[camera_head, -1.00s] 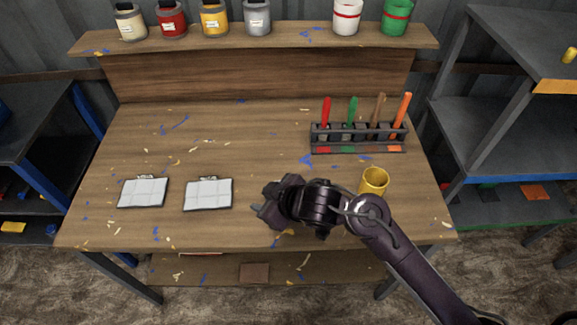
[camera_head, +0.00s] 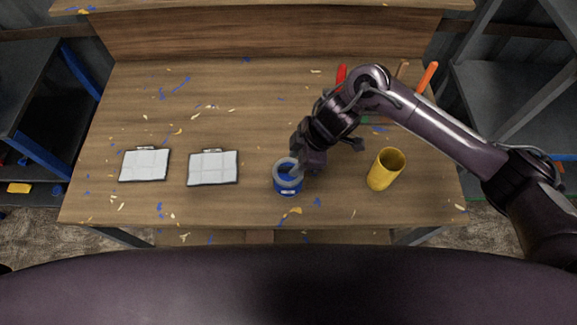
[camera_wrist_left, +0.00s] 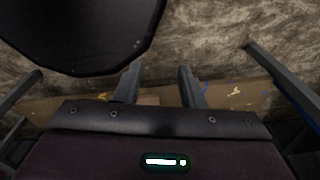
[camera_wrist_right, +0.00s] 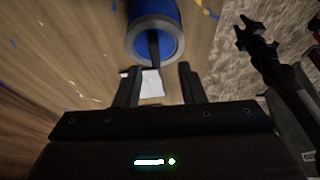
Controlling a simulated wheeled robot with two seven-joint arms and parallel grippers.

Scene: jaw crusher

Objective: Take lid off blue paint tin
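The blue paint tin (camera_head: 288,189) stands upright on the table, right of the clipboards, with a grey rim and blue inside the rim. In the right wrist view the tin (camera_wrist_right: 148,12) is at the top, and a dark upright strip, perhaps the lid's handle (camera_wrist_right: 154,46), crosses the blue top. My right gripper (camera_head: 301,168) is over the tin's right side in the head view. In its wrist view its fingers (camera_wrist_right: 158,72) are apart, with nothing clearly between them. My left gripper (camera_wrist_left: 157,70) is open and empty near the table's front edge; it is out of the head view.
A yellow cup (camera_head: 385,169) stands right of the tin. Two clipboards (camera_head: 145,164) (camera_head: 213,168) lie to the left. A tool rack behind my right arm is mostly hidden; an orange handle (camera_head: 428,77) shows.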

